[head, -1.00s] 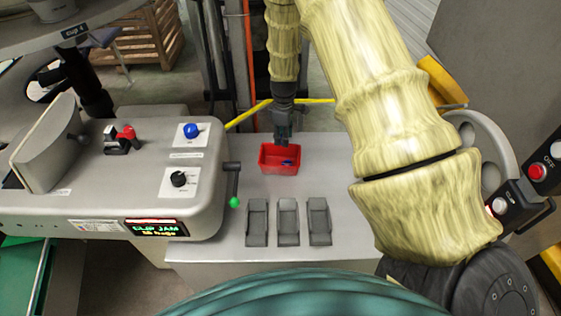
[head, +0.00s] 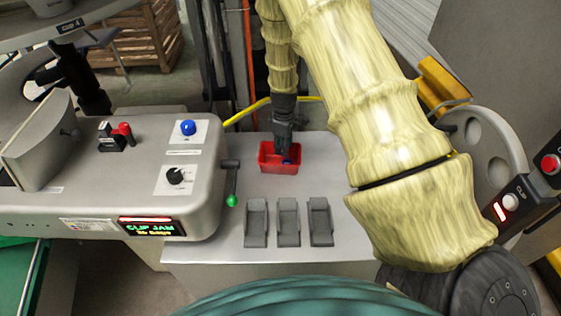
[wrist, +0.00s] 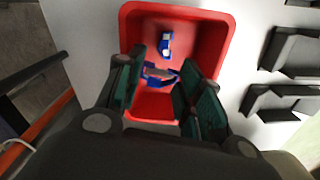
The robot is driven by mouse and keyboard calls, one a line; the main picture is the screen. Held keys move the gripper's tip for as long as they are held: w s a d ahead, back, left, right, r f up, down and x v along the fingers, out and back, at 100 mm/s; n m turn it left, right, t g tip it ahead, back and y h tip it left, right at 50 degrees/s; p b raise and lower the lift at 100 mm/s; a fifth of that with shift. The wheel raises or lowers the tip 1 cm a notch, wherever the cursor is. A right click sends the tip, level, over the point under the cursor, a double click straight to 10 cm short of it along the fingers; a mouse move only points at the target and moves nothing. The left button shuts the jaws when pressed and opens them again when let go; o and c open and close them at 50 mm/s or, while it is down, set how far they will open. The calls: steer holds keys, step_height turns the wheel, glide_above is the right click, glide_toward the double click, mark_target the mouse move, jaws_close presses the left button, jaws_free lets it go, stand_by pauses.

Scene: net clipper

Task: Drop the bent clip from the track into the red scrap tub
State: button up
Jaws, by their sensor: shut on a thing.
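The red scrap tub (head: 267,167) stands on the grey bench in the head view. Its red wall also shows in the wrist view (wrist: 229,45). My gripper (wrist: 163,66) is over the tub, pointing down, with its fingertips inside the tub's outline. It is shut on the bent clip (wrist: 157,76), a blue piece between the green-padded fingers. Another blue piece (wrist: 166,44) lies in the tub beyond the fingertips. I cannot tell how far the held clip is above the tub floor. In the head view my gripper (head: 285,146) hides part of the tub.
Several grey holders (head: 288,222) stand in a row in front of the tub. A green-tipped lever (head: 231,190) sticks out from the machine housing (head: 60,190) at the left. A display (head: 152,227) reads CLIP JAM. A red button (head: 550,163) is at the right.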

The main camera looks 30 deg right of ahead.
steer(key=o, duration=0.8)
step_height(320, 180, up, 12)
stand_by(0.3)
stand_by(0.4)
